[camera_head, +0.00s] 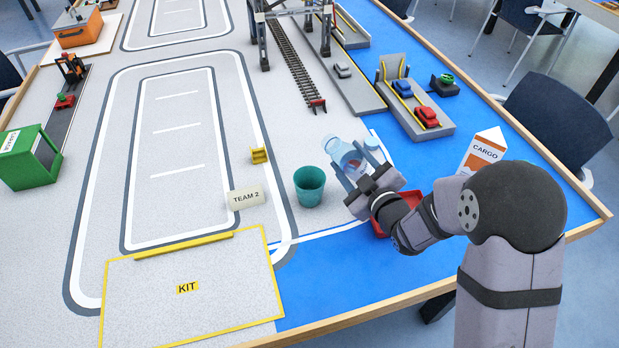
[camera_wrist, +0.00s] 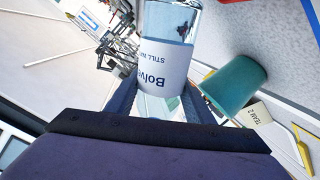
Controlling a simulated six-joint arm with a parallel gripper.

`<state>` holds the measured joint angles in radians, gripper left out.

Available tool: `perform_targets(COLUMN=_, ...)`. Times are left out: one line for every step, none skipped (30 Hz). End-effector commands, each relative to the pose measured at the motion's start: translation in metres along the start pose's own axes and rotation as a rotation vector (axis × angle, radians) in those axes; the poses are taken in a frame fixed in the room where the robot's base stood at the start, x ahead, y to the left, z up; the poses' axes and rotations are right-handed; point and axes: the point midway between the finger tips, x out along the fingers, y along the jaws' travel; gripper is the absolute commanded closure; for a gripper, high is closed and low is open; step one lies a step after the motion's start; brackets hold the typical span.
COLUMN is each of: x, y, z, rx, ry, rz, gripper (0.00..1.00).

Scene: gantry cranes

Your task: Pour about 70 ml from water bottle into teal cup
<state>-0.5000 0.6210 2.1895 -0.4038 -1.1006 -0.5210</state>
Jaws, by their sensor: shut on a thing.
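The teal cup (camera_head: 309,187) stands upright on the grey mat, left of my gripper. Its inside looks empty from here, but I cannot be sure. My gripper (camera_head: 358,163) is shut on the clear water bottle (camera_head: 345,153), which is tilted with its upper end toward the cup's side. The bottle is held above the table, apart from the cup. In the wrist view the bottle (camera_wrist: 166,45) with its white label sits between the fingers (camera_wrist: 165,100), and the teal cup (camera_wrist: 238,85) is to its right. I see no stream of water.
A red tray (camera_head: 381,226) lies partly hidden below my gripper. A TEAM 2 card (camera_head: 246,197) and a small yellow block (camera_head: 259,155) stand left of the cup. A CARGO carton (camera_head: 484,150) stands at the right. The yellow-edged KIT area (camera_head: 215,305) in front is clear.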

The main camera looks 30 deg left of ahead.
Motion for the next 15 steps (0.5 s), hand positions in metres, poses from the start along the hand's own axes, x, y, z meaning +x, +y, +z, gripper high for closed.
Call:
perform_targets(x=0.0, y=0.003, z=-0.001, rx=-0.029, ry=-0.007, rz=0.003, gripper=0.81)
perform_targets(x=0.0, y=0.003, z=0.0, rx=-0.047, ry=-0.012, rz=0.003, gripper=0.81)
perform_targets(x=0.0, y=0.002, z=0.001, rx=-0.072, ry=-0.019, rz=0.002, gripper=0.81)
perform_targets(x=0.0, y=0.002, z=0.002, rx=-0.092, ry=-0.023, rz=0.002, gripper=0.81)
perform_targets(x=0.0, y=0.002, z=0.003, rx=-0.111, ry=-0.028, rz=0.002, gripper=0.81)
perform_targets(x=0.0, y=0.001, z=0.004, rx=-0.136, ry=-0.034, rz=0.002, gripper=0.81)
perform_targets(x=0.0, y=0.001, z=0.006, rx=-0.154, ry=-0.04, rz=0.002, gripper=0.81)
perform_targets(x=0.0, y=0.001, z=0.008, rx=-0.173, ry=-0.045, rz=0.003, gripper=0.81)
perform_targets(x=0.0, y=0.001, z=0.01, rx=-0.199, ry=-0.052, rz=0.003, gripper=0.81)
perform_targets(x=0.0, y=0.001, z=0.011, rx=-0.217, ry=-0.057, rz=0.002, gripper=0.81)
perform_targets(x=0.0, y=0.001, z=0.013, rx=-0.236, ry=-0.062, rz=0.002, gripper=0.81)
perform_targets(x=0.0, y=0.001, z=0.014, rx=-0.261, ry=-0.069, rz=0.002, gripper=0.81)
perform_targets(x=0.0, y=0.001, z=0.016, rx=-0.28, ry=-0.074, rz=0.003, gripper=0.81)
perform_targets(x=0.001, y=0.0, z=0.018, rx=-0.298, ry=-0.079, rz=0.003, gripper=0.81)
perform_targets(x=0.001, y=-0.001, z=0.02, rx=-0.323, ry=-0.086, rz=0.002, gripper=0.81)
